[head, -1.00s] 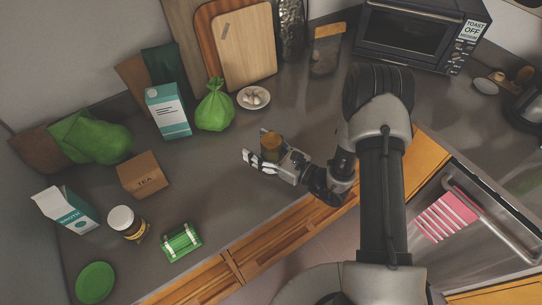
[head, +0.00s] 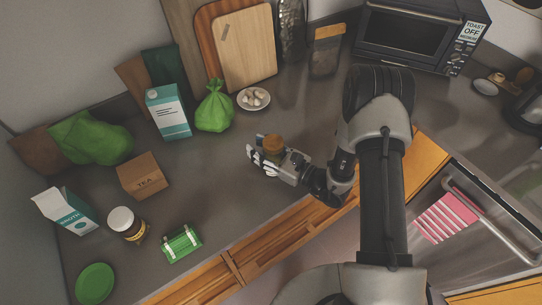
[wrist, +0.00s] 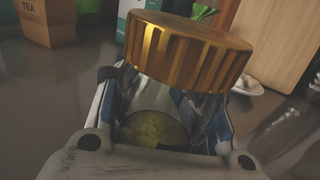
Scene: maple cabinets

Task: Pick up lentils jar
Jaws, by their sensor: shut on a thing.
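The jar in my gripper has a ribbed gold-brown lid (head: 273,145), and it stands near the counter's front edge. In the wrist view its lid (wrist: 187,50) is large and close, tilted in the picture. Below the lid, the clear jar body (wrist: 155,128) shows yellow-green contents, which look like lentils. My gripper (head: 266,160) is shut around the jar body, with a finger on each side. The fingers hide most of the body in the head view. I cannot tell whether the jar's base touches the counter.
A tea box (head: 142,175), broth carton (head: 66,211), white-lidded jar (head: 127,223) and green item (head: 181,243) stand to the left. A green bag (head: 214,107) and garlic plate (head: 254,98) are behind. A toaster oven (head: 410,32) stands back right. Counter left of my gripper is clear.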

